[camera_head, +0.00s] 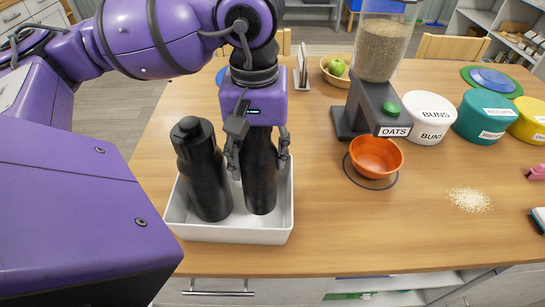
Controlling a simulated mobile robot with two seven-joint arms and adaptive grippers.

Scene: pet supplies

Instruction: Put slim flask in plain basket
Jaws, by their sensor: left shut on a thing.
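The plain basket (235,236) is a white rectangular bin near the table's front edge, below my left arm. My left gripper (258,158) points down and is shut on a slim black flask (260,188), with a finger on each side of its upper part. This flask is upright, with its lower part within the basket's outline; I cannot tell whether it touches the basket floor. Its top is hidden by the gripper. A second, wider dark flask (205,175) with a ridged cap stands in the basket to the left, tilted slightly in view. My right gripper is not in view.
An oats dispenser (365,105) stands right of the basket, with an orange bowl (376,157) before it. Labelled tubs, including a white one (429,118), line the right. Spilled oats (470,200) lie on the table. A fruit bowl (335,72) is behind.

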